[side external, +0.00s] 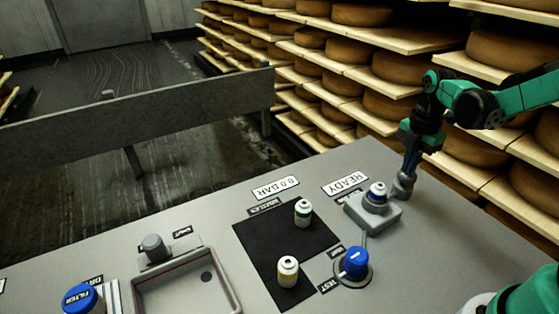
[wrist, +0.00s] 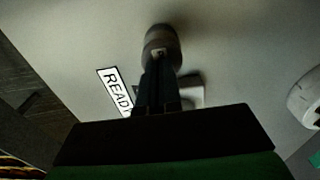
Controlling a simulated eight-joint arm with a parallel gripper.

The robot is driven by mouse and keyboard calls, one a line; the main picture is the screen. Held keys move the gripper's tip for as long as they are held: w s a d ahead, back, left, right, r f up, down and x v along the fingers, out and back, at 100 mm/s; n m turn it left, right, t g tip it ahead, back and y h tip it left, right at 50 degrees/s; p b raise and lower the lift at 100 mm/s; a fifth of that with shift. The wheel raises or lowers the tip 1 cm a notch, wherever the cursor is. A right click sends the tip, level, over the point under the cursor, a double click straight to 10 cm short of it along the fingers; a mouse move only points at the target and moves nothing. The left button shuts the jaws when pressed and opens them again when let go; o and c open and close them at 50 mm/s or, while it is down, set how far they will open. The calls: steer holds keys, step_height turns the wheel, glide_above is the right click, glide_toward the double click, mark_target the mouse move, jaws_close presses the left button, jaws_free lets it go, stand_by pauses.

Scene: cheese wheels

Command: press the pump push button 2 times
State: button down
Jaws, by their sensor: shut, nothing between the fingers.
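No pump label is readable.
Nearer are a blue knob (side external: 355,261) and two vials on a black mat (side external: 268,240). Cheese shelves (side external: 400,40) rise behind.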

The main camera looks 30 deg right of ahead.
steer(key=shift+f, duration=1)
step_height(320, 180, up, 14)
steer(key=shift+r, duration=0.2)
stand_by(2.5)
steer(key=m+t, duration=0.2)
steer(key=t, duration=0.1)
steer(key=f+m+t+y, duration=0.1)
steer(key=m+t, duration=0.1)
steer(key=t, duration=0.1)
steer(key=s+f+m+t, duration=0.1)
steer(key=m+t, duration=0.1)
steer(key=t, duration=0.1)
steer(key=shift+d+f+m+y, duration=0.15)
steer(key=shift+d+m+y, duration=0.1)
steer(key=shift+m+y, duration=0.15)
